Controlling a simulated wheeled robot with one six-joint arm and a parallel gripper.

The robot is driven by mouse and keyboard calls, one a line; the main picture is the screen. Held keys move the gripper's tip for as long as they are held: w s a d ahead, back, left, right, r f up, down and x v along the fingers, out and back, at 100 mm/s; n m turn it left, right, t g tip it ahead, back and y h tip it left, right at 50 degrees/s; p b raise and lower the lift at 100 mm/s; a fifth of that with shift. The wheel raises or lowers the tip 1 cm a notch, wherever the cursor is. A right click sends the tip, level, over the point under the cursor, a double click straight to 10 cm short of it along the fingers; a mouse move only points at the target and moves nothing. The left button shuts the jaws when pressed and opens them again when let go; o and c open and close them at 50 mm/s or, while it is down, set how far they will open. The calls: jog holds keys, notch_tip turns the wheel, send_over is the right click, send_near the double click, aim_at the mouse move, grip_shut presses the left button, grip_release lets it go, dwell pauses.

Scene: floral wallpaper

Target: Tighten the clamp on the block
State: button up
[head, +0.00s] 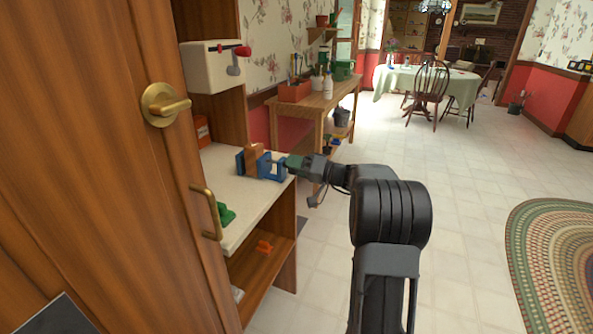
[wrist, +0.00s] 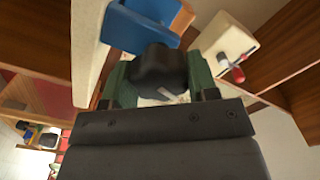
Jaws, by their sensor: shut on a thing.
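A blue clamp (head: 265,167) stands on the pale bench top in the head view, with a brown wooden block (head: 253,155) between its jaws. In the wrist view the blue clamp (wrist: 138,25) is at the top, with part of the block (wrist: 183,17) beside it. My gripper (head: 291,162) reaches the clamp from the right. In the wrist view its green fingers are on either side of a black knob (wrist: 160,72) at the clamp's near end, shut on it. The knob is hidden in the head view, and whether the far jaw presses the block is too small to tell.
The bench top (head: 240,208) holds a green object (head: 226,213) near its front. A white box with a red lever (head: 213,68) hangs above. A wooden door (head: 110,170) fills the left. A plant table (head: 318,103) stands behind; the floor to the right is open.

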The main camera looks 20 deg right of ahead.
jog(key=m, duration=0.4)
jog(key=shift+m, duration=0.3)
jog(key=m+p, duration=0.2)
jog(key=m, duration=0.3)
jog(key=shift+r+p, duration=0.1)
jog(key=shift+p, duration=0.2)
jog(key=m+p, duration=0.3)
jog(key=m, duration=0.2)
jog(key=shift+m+p, duration=0.35)
jog(key=shift+m, duration=0.05)
jog(key=shift+m+p, duration=1.75)
jog(key=shift+m, duration=0.55)
jog(key=shift+f, duration=0.25)
jog(key=o, duration=0.9)
jog(key=v, duration=1.3)
jog(key=shift+s+d, duration=0.25)
jog(key=shift+d, duration=0.05)
